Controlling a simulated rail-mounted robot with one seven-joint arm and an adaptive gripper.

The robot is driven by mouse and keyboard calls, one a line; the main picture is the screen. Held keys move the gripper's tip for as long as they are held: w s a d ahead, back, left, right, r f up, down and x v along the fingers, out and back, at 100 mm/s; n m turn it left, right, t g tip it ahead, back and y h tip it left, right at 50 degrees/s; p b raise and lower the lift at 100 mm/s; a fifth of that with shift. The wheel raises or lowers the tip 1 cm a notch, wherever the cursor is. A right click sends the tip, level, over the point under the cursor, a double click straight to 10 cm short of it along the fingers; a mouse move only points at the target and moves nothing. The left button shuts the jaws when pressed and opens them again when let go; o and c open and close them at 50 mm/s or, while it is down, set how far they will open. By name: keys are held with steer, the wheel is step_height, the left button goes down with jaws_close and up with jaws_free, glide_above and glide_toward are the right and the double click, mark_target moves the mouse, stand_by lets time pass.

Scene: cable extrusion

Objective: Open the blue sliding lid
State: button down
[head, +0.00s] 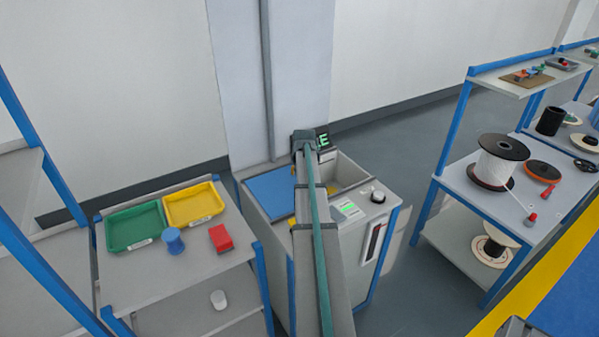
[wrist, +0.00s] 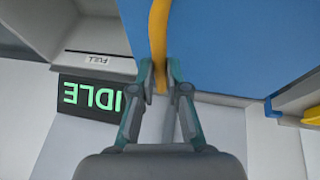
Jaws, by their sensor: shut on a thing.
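The blue sliding lid (head: 268,192) lies on top of the grey machine, over the left part of its top opening. To the right of my arm an open, light-walled part of the bin shows. In the wrist view the lid's blue face (wrist: 235,45) fills the upper right. A yellow handle (wrist: 158,35) runs along its left side. My gripper (wrist: 158,75) is shut on the yellow handle, one finger on each side. In the head view my arm hides the gripper and the lid's right edge.
An IDLE display (wrist: 92,95) is beside the gripper in the wrist view. The machine's control panel (head: 348,212) is right of my arm. A left table holds a green tray (head: 135,228), a yellow tray (head: 194,205), a blue spool and a red block. Shelves with cable spools stand right.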

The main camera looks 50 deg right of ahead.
steer(key=c, duration=1.2)
jaws_free()
steer(key=v, duration=1.2)
